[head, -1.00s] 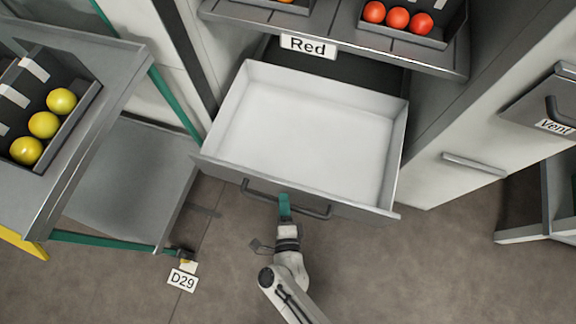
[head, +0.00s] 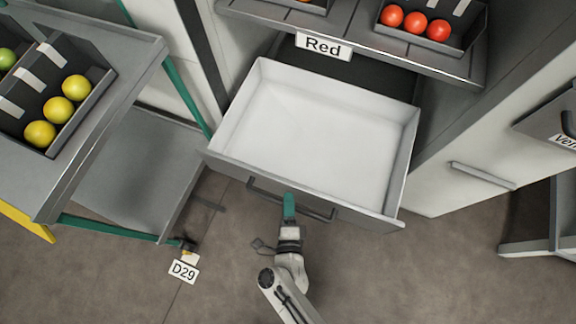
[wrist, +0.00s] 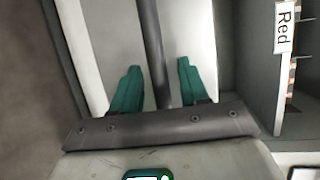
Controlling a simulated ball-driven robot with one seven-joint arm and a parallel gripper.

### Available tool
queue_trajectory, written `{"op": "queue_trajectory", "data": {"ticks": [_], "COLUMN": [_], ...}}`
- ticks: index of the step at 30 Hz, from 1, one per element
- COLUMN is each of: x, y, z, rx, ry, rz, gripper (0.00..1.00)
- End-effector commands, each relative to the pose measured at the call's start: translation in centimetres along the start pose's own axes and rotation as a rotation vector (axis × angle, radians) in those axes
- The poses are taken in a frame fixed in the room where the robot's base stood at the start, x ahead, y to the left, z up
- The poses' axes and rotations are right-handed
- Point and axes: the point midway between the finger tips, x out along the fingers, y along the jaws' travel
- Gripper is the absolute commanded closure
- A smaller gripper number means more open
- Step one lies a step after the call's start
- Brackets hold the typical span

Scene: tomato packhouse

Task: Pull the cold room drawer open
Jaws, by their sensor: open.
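The cold room drawer (head: 238,165) is pulled out below the shelf marked Red, and its white inside is empty. A dark bar handle (head: 265,192) runs across its front. My gripper (head: 289,200) is at the middle of the handle. In the wrist view, the green fingers of my gripper (wrist: 160,88) stand apart, one on each side of the handle bar (wrist: 152,45). There is a gap between the bar and the fingers, so the gripper is open around the handle and not clamped on it.
Above the drawer is a shelf (head: 375,52) with a tray of red tomatoes (head: 414,24). A trolley (head: 110,75) with yellow tomatoes stands at the left, near a D29 tag (head: 184,271). A cabinet with a Vent label (head: 565,141) is at the right. The floor in front is clear.

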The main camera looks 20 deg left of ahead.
Motion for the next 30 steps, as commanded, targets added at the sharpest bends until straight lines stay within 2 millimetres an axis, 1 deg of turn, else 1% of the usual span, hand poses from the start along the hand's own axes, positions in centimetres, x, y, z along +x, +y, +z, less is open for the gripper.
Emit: {"op": "queue_trajectory", "data": {"ticks": [5, 12, 15, 18, 23, 30], "x": [-2.5, -7.2, -8.7, -9.8, -10.5, -10.6], "y": [0.0, 0.0, 0.0, 0.1, 0.1, 0.1], "z": [-0.1, -0.1, -0.1, 0.0, 0.0, 0.0], "rx": [0.0, 0.0, 0.0, -0.001, 0.0, 0.0], "ry": [0.0, 0.001, 0.001, 0.0, 0.0, 0.0], "rz": [0.004, 0.004, 0.003, 0.003, 0.002, 0.001], "gripper": [0.56, 0.56, 0.56, 0.56, 0.56, 0.56]}}
